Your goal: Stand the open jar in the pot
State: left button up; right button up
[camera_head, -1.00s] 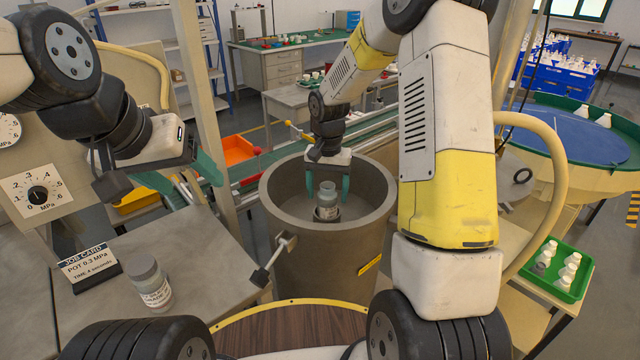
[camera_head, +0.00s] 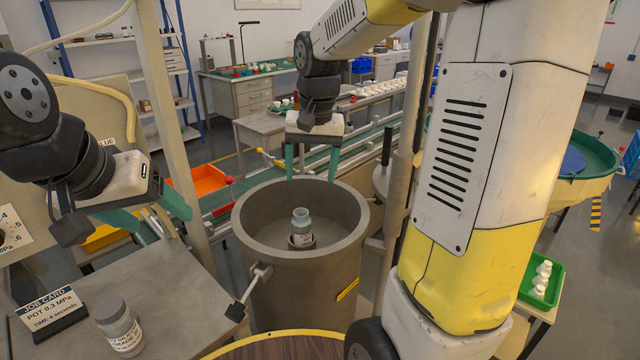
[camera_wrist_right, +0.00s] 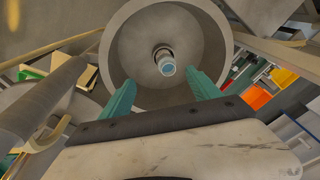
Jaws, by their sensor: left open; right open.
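The open jar (camera_head: 302,226) stands upright inside the grey pot (camera_head: 252,262), in a dark ring-like holder (camera_head: 303,243) near its floor. In the right wrist view the jar (camera_wrist_right: 165,62) shows its open mouth, with the pot's rim (camera_wrist_right: 112,62) around it. My right gripper (camera_head: 312,178) is open and empty above the pot's far rim, apart from the jar. It also shows in the right wrist view, its teal fingers (camera_wrist_right: 163,90) spread. My left gripper (camera_head: 125,222) is open and empty above the left bench.
A lidded, labelled jar (camera_head: 118,325) and a job card (camera_head: 50,310) reading "POT 0.3 MPa, TIME 4 seconds" are on the left bench. A clamp handle (camera_head: 250,290) sticks out from the pot's near left side. A green tray (camera_head: 545,285) holds white bottles at right.

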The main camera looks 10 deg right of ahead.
jog(key=s+d+r+n+t+y, duration=0.1)
jog(key=s+r+n+t, duration=0.2)
jog(key=s, duration=1.4)
jog(key=shift+r+t+y, duration=0.3)
jog(key=shift+r+t, duration=0.3)
jog(key=shift+r, duration=0.2)
jog(key=shift+d, duration=0.1)
